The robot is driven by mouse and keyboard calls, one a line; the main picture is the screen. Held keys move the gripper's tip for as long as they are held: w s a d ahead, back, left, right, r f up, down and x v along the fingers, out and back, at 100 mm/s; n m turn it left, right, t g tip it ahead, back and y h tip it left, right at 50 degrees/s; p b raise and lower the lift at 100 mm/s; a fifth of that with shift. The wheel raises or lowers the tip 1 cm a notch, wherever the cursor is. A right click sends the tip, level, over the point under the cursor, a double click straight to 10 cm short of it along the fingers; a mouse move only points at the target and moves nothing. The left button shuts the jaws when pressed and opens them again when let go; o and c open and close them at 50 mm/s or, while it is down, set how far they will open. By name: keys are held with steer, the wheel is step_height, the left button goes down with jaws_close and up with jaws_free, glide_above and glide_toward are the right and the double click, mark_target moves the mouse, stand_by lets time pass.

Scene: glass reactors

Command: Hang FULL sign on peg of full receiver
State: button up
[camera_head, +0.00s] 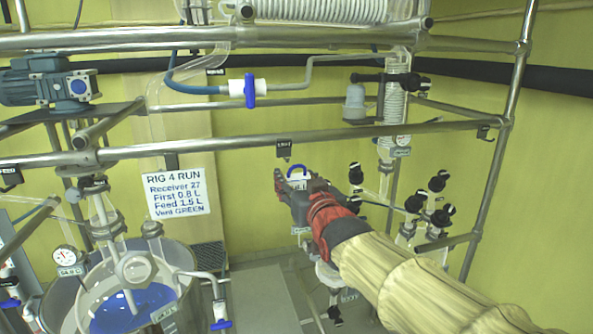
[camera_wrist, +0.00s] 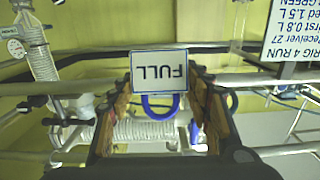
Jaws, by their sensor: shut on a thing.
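My gripper (camera_head: 296,187) is shut on the FULL sign (camera_wrist: 158,73), a white plate with black letters and a blue loop. In the wrist view the plate appears upside down between the fingers (camera_wrist: 163,100), its blue loop (camera_wrist: 160,107) toward the palm. In the head view the blue loop (camera_head: 298,168) stands above the fingers; the plate is mostly hidden. A small dark labelled bracket (camera_head: 283,149), possibly a peg, hangs from the middle rail just above and behind the sign, apart from it in the picture. A partly hidden glass vessel (camera_head: 329,276) stands below my arm.
The steel rail (camera_head: 230,145) crosses above my gripper. A white notice (camera_head: 177,194) reads "RIG 4 RUN, Receiver 27". A glass reactor with blue liquid (camera_head: 135,307) is at lower left. Valves with black knobs (camera_head: 440,216) stand right of my arm. Another dark bracket (camera_head: 484,131) is farther right.

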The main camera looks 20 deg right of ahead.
steer(key=w+p, duration=0.5)
steer(key=w, duration=0.5)
steer(key=shift+w+f, duration=0.15)
steer(key=shift+w, duration=0.1)
stand_by(1.3)
stand_by(0.5)
steer(key=shift+w+f+b, duration=0.15)
steer(key=shift+f+b, duration=0.35)
steer(key=shift+b, duration=0.45)
stand_by(0.6)
stand_by(0.3)
steer(key=o, duration=1.2)
steer(key=shift+c, duration=0.8)
steer(key=shift+s+r+b, duration=0.1)
steer(key=shift+s+b, duration=2.25)
steer(key=shift+s, duration=1.15)
